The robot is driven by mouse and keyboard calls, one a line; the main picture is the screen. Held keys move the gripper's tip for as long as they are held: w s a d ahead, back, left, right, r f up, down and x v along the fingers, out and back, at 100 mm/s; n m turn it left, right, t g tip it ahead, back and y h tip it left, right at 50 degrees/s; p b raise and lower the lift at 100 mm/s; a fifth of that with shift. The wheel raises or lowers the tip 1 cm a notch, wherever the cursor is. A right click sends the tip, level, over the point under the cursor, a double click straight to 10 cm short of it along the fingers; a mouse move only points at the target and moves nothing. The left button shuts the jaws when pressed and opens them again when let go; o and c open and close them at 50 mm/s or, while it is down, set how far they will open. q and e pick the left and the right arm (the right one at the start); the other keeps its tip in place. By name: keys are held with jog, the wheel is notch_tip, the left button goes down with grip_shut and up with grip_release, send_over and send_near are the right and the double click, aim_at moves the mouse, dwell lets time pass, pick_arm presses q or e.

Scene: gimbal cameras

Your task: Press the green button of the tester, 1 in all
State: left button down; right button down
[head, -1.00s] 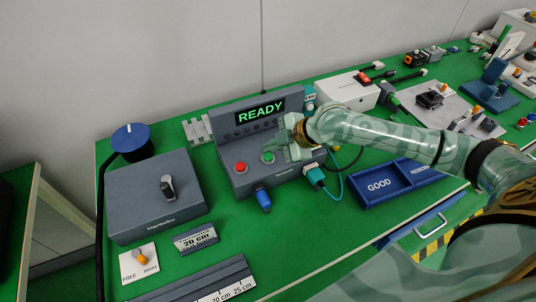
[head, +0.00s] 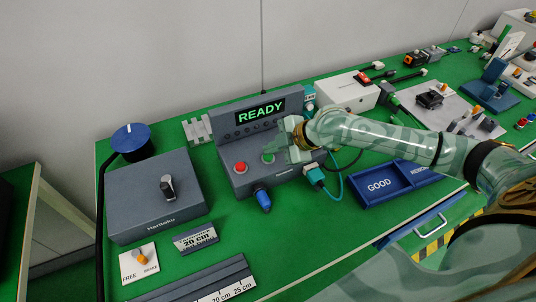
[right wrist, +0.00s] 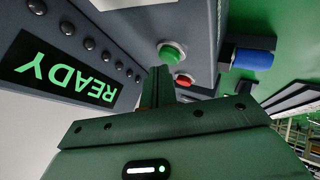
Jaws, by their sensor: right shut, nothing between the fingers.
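The grey tester (head: 225,174) stands on the green bench, and its lit screen (head: 260,111) reads READY. Its green button (head: 268,158) is on the front panel, right of the red button (head: 240,168). The green button also shows in the right wrist view (right wrist: 172,52), with the red button (right wrist: 184,80) beyond it. My right gripper (head: 283,143) is shut and empty, just above and to the right of the green button. In the right wrist view its fingertips (right wrist: 160,74) appear close beside the button; contact cannot be told. My left gripper is out of view.
A blue plug (head: 263,201) sits at the tester's front, and a teal connector (head: 315,176) with a cable is at its right. A blue GOOD tray (head: 378,186) lies farther right. A grey box (head: 155,200) with a knob stands at the left.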

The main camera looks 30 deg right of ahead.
aim_at(272, 156)
jog(key=shift+f, duration=0.45)
dwell(0.6)
jog(key=shift+r+p, duration=0.75)
jog(key=shift+r, duration=0.1)
notch_tip(272, 156, up, 5)
jog(key=p, duration=0.5)
jog(key=shift+r, duration=0.15)
dwell(0.7)
